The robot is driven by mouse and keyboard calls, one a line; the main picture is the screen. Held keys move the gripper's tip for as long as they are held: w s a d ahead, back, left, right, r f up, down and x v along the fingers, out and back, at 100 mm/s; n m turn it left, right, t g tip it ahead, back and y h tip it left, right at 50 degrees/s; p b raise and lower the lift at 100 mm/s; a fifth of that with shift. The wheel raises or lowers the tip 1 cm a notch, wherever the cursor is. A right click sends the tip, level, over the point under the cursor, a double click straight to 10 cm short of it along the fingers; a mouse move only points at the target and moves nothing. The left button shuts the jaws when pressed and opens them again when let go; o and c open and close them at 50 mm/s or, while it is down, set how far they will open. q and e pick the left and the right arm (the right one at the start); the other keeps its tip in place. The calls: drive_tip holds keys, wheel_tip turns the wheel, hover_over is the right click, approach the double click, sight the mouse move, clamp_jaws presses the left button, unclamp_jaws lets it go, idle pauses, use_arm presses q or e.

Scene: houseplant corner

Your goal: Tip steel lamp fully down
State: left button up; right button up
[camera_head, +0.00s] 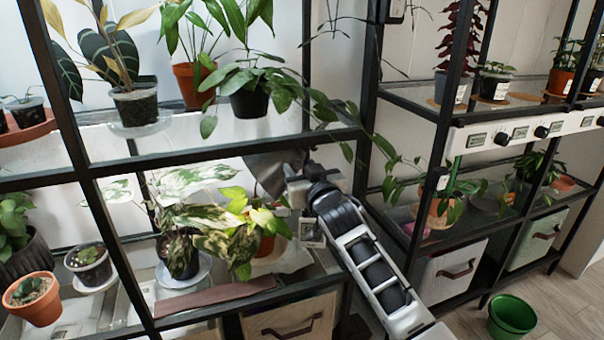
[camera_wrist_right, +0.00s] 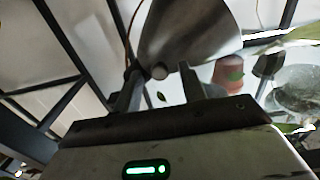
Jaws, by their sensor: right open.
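The steel lamp's grey conical shade (camera_head: 264,168) hangs in the lower shelf bay of the left rack in the head view, partly behind plants and my right gripper (camera_head: 291,176). In the right wrist view the shade (camera_wrist_right: 192,32) fills the upper middle, with a small round knob (camera_wrist_right: 160,72) at its lower edge. My right gripper (camera_wrist_right: 160,78) is open there, its two fingers on either side of the knob. I cannot tell whether they touch it. My left gripper is not in view.
A variegated plant (camera_head: 183,215) stands left of the gripper. Trailing leaves (camera_head: 385,150) hang near my right arm. A glass shelf above (camera_head: 215,135) and the black rack post (camera_head: 368,80) bound the space. A green pot (camera_head: 511,316) stands on the floor.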

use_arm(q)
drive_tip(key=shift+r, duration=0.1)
use_arm(e)
drive_tip(key=shift+w, duration=0.1)
clamp_jaws()
drive_tip(key=shift+d+f+n, duration=0.2)
drive_tip(key=shift+n, duration=0.2)
use_arm(q)
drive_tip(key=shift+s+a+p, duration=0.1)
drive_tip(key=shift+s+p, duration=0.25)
drive_tip(key=shift+p, duration=0.25)
use_arm(e)
drive_tip(key=shift+w+d+f+n, duration=0.25)
drive_tip(key=shift+d+f+n, duration=0.35)
drive_tip(key=shift+n, duration=0.6)
drive_tip(key=shift+w+d+f+n, duration=0.2)
drive_tip(key=shift+d+f+n, duration=0.4)
drive_tip(key=shift+n, duration=0.6)
unclamp_jaws()
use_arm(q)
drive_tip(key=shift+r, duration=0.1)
use_arm(e)
drive_tip(key=shift+s, duration=0.1)
